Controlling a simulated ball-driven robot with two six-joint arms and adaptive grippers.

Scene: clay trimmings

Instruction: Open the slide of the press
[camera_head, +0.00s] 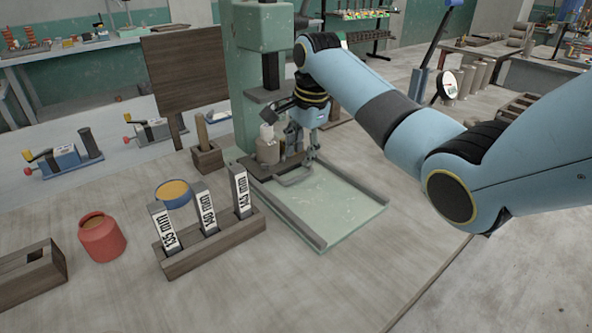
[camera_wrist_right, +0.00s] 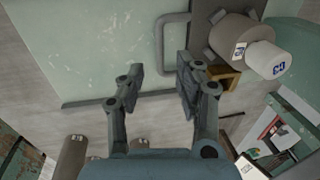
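The green press (camera_head: 262,85) stands at the centre of the head view. Its dark slide (camera_head: 248,166) sits under the press head, with a grey U-shaped handle (camera_head: 296,178) toward the pale green bed. In the wrist view the handle (camera_wrist_right: 159,45) sticks out from the slide's edge. My right gripper (camera_wrist_right: 160,78) is open, with one finger each side of the handle's line; I cannot tell whether they touch it. It also shows in the head view (camera_head: 302,150), beside the slide. A beige cylinder (camera_head: 267,150) stands on the slide. My left gripper is out of view.
The railed bed (camera_head: 335,205) in front of the slide is clear. A wooden rack (camera_head: 215,248) with labelled gauges, a yellow-topped pot (camera_head: 172,193) and a red pot (camera_head: 101,238) stand to the left. A wooden block (camera_head: 207,158) stands beside the press.

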